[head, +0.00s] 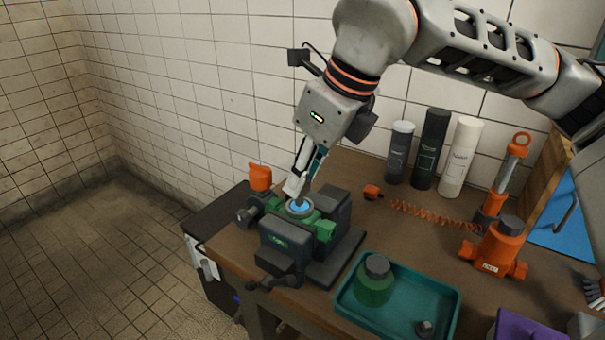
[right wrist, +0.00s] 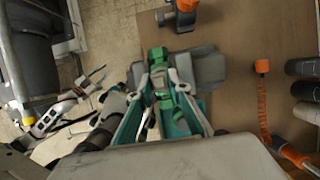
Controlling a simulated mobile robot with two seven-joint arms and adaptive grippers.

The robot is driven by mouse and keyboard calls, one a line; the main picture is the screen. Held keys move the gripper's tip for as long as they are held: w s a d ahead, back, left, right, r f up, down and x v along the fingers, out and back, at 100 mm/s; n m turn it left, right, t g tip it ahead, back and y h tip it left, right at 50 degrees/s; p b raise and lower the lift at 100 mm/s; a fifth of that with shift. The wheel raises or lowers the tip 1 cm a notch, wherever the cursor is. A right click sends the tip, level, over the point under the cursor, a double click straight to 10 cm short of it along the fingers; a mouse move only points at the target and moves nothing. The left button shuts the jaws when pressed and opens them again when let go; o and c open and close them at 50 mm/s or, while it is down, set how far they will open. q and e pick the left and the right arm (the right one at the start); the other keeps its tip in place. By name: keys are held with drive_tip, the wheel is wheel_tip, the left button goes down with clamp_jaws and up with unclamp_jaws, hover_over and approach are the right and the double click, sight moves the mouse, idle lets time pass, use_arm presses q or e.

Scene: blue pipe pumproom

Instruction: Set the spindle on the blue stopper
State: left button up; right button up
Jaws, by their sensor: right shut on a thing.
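My right gripper (head: 295,190) points down over the green-jawed vise (head: 285,245) in the head view. It is shut on a slim thing, taken to be the spindle, which the fingers mostly hide. The blue stopper (head: 299,205) shows as a bright blue disc inside a grey ring between the vise jaws, right below the fingertips. I cannot tell whether the held piece touches it. In the right wrist view the fingers (right wrist: 165,92) reach toward the green vise jaws, and the stopper is hidden there. My left gripper is not recognisable in either view.
A teal tray (head: 348,312) with a green jar (head: 375,281) and a small dark part (head: 425,328) is right of the vise. Three bottles (head: 430,145) stand by the wall. An orange knob (head: 260,177) stands left.

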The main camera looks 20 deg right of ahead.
drive_tip(key=shift+f+b, duration=0.75)
drive_tip(key=shift+f, duration=0.55)
idle(0.9)
drive_tip(key=o, duration=1.1)
drive_tip(key=shift+r, duration=0.1)
drive_tip(key=shift+r+p, duration=2.25)
drive_tip(key=shift+r, duration=1.2)
